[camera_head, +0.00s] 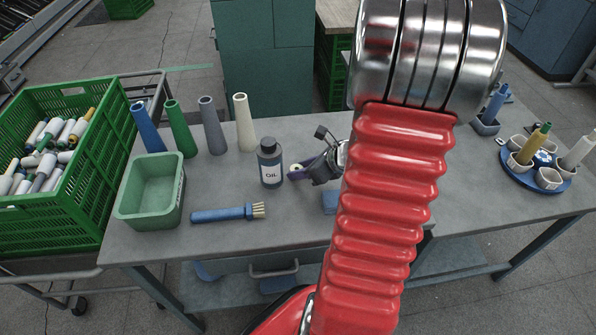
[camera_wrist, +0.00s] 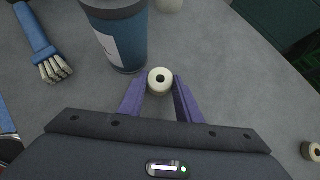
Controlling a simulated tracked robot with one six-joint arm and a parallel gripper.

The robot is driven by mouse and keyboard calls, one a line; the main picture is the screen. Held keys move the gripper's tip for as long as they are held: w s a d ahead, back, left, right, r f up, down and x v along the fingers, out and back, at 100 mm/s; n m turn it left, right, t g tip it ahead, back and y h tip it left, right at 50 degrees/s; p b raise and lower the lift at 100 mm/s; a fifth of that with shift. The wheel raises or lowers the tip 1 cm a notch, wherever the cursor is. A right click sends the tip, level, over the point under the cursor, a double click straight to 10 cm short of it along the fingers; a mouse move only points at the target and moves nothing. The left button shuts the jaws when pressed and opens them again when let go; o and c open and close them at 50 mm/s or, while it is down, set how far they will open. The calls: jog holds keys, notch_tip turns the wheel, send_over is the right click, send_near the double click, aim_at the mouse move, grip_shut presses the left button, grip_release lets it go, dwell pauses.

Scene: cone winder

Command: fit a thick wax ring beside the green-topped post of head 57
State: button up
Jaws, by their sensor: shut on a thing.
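A cream ring with a dark hole (camera_wrist: 160,80) sits between the purple fingertips of my gripper (camera_wrist: 161,88), which is shut on it. In the head view the ring (camera_head: 295,167) shows small at the fingertips of my gripper (camera_head: 297,172), just right of the oil bottle. How far it is above the table is hard to tell. A yellowish post with a green top (camera_head: 535,144) stands on a round blue tray (camera_head: 516,180) at the far right, well away from my gripper. No head number is readable.
The dark oil bottle (camera_head: 270,163) stands close to my gripper. A blue brush (camera_head: 227,213), a green bin (camera_head: 150,190) and several upright cones stand left on the table. My red arm hides the table's middle.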

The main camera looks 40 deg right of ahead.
jog(key=shift+c, duration=1)
jog(key=shift+r, duration=0.1)
notch_tip(320, 180, up, 18)
jog(key=shift+s, duration=0.1)
dwell(0.4)
